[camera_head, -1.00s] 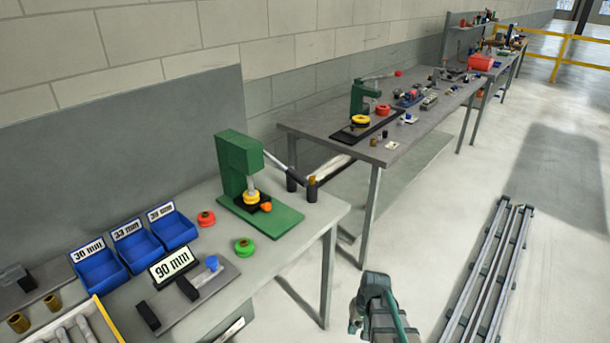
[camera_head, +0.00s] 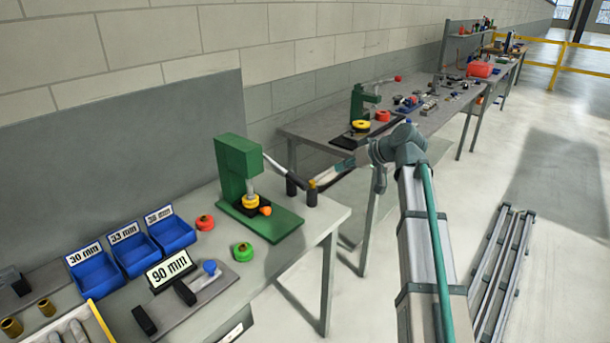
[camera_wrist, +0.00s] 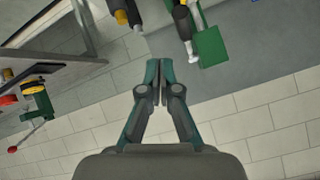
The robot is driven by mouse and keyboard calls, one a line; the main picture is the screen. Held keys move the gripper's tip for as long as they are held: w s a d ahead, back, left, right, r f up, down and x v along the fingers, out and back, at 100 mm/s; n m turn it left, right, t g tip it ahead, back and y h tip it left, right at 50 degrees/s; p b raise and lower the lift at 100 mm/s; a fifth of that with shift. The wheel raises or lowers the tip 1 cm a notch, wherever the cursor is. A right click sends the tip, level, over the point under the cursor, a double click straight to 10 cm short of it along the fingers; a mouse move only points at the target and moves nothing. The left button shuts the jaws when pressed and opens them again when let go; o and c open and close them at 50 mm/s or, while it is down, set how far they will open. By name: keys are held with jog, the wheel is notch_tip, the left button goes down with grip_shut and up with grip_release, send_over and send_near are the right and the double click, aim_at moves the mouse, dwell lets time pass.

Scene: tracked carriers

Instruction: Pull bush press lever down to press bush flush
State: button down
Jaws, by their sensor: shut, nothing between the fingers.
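The green bush press (camera_head: 238,172) stands on the near bench, with a yellow ring (camera_head: 250,201) and an orange piece on its base. Its lever (camera_head: 285,168), a slanting rod, runs from the press head down to the right. My gripper (camera_head: 340,172) reaches in from the right, beyond the lever's outer end; its outline is hard to make out there. In the wrist view my gripper (camera_wrist: 160,70) is shut and empty, its fingertips apart from the green press (camera_wrist: 212,46) at upper right. Whether the bush is flush cannot be seen.
Red (camera_head: 205,222) and green (camera_head: 243,251) round parts, blue bins (camera_head: 172,232) and a 90 mm sign (camera_head: 170,269) are on the bench. A wall lies behind; a second press (camera_head: 359,101) stands on the farther bench.

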notch_tip(320, 180, up, 4)
jog(key=a+n+y, duration=0.2)
jog(key=n, duration=0.1)
jog(key=p, duration=0.3)
send_near(292, 173)
jog(key=w+a+r, duration=0.1)
jog(key=w+a, duration=0.1)
jog(key=f, duration=0.1)
jog(key=a+f, duration=0.1)
jog(key=shift+w+f+p, duration=0.25)
jog(key=shift+f+p, duration=0.1)
jog(key=shift+f, duration=0.05)
jog(key=shift+a+f, duration=0.15)
jog(key=shift+f, duration=0.55)
jog(key=shift+f, duration=0.1)
